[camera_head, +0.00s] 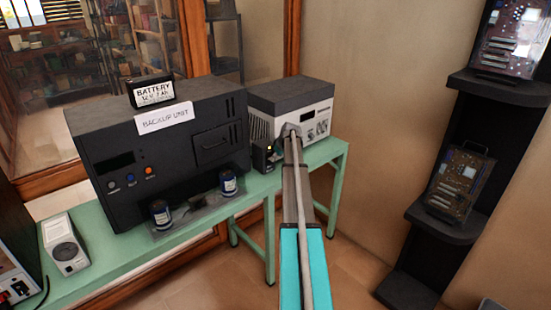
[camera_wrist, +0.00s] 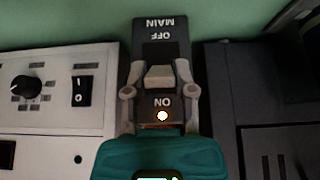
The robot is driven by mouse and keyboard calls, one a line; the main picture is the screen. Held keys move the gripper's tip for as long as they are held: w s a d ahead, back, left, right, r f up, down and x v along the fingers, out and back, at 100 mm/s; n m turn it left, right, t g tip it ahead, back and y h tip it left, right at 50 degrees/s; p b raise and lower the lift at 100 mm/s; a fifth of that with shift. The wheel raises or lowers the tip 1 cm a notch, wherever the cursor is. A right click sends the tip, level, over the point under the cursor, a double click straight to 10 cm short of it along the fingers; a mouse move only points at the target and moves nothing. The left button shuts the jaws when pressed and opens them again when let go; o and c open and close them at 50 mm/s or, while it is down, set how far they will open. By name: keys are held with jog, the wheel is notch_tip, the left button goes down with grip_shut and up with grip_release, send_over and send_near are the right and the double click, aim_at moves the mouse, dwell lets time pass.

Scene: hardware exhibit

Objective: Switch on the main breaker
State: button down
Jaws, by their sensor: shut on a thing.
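The main breaker (camera_wrist: 168,50) is a small dark box marked MAIN, OFF and ON, upside down in the wrist view. Its pale lever (camera_wrist: 158,76) sits between the two labels, near the ON label. A lamp (camera_wrist: 162,116) glows yellow-white beside ON. My gripper (camera_wrist: 159,73) is shut on the lever, one grey finger on each side. In the head view the breaker (camera_head: 264,157) stands on the green bench between two units, with a small yellow light showing. My gripper (camera_head: 288,131) reaches there, and my arm hides part of the view.
A black backup unit (camera_head: 165,160) with a battery (camera_head: 150,90) on top stands left of the breaker. A white-fronted unit (camera_head: 318,118) with a knob (camera_wrist: 24,88) and a switch (camera_wrist: 82,91) is on its other side. The green bench (camera_head: 100,245) holds them. Black shelves (camera_head: 432,225) stand at right.

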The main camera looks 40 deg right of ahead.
jog(key=shift+w, duration=0.3)
jog(key=shift+c, duration=2.2)
grip_release()
jog(key=shift+s, duration=0.15)
jog(key=shift+s, duration=0.1)
